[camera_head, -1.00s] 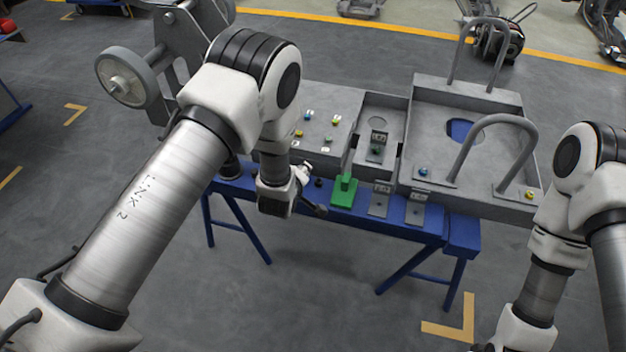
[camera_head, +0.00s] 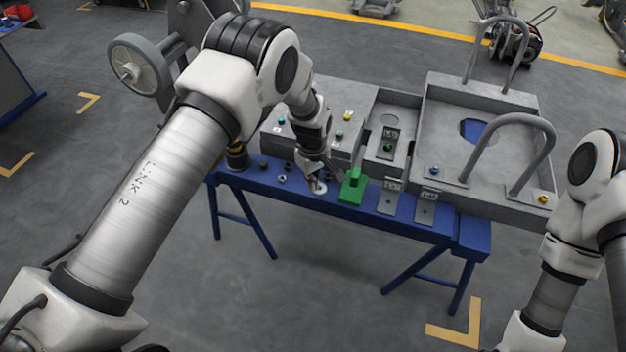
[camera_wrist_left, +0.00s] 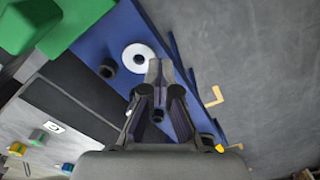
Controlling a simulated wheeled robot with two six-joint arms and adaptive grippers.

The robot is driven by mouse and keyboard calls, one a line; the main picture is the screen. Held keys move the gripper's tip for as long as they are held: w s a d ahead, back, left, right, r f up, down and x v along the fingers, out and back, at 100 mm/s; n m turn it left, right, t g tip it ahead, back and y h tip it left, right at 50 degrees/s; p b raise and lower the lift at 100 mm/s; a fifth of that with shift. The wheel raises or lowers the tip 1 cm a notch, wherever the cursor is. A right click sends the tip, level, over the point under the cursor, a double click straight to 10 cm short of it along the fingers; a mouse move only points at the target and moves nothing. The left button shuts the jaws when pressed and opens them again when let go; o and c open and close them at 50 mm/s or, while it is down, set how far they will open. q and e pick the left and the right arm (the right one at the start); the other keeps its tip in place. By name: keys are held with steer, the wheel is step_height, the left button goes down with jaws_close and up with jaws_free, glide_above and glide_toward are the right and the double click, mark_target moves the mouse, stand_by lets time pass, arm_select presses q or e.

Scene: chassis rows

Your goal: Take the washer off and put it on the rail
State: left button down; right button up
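A white washer (camera_head: 319,187) with a dark hole lies flat on the blue rail (camera_head: 408,221), just left of a green block (camera_head: 352,187). My left gripper (camera_head: 322,176) is over the rail and points down beside the washer. In the left wrist view its fingertips (camera_wrist_left: 163,66) are close together at the washer's right edge, and nothing shows held between them. How far apart they stand is unclear. My right arm shows at the right, but its gripper is out of view.
Dark pegs (camera_head: 263,164) and a small light ring (camera_head: 282,179) are on the rail to the left. Grey brackets (camera_head: 427,208) stand right of the green block. Behind are a grey box and a tray with raised loop handles (camera_head: 510,127). The floor in front is clear.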

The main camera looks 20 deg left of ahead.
arm_select(q)
steer(key=shift+f, duration=0.8)
arm_select(e)
steer(key=shift+f, duration=0.6)
arm_select(q)
steer(key=shift+f+b, duration=0.45)
steer(key=shift+b, duration=0.1)
arm_select(e)
steer(key=shift+f, duration=0.3)
arm_select(q)
steer(key=c, duration=1.4)
jaws_free()
steer(key=shift+r, duration=0.1)
